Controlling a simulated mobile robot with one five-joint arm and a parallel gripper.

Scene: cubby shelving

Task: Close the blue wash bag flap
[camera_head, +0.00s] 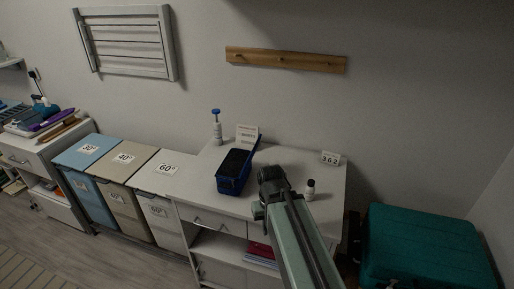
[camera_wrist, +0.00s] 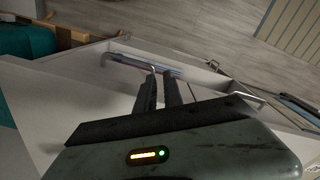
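The blue wash bag (camera_head: 231,184) stands on the white cabinet top in the head view. Its inside looks dark, and its blue flap (camera_head: 255,149) stands up, tilted, at the back right end, so the bag is open. My gripper (camera_head: 259,211) is to the right of the bag and nearer the camera, apart from it. In the wrist view my gripper (camera_wrist: 160,74) shows two dark fingers with a narrow gap between them and nothing held. The bag is not visible in the wrist view.
A pump bottle (camera_head: 217,128) and a white card (camera_head: 246,134) stand behind the bag. A small dark-capped bottle (camera_head: 310,190) and a number block (camera_head: 330,158) stand to the right. Labelled hampers (camera_head: 123,160) are left; a teal suitcase (camera_head: 425,245) is right.

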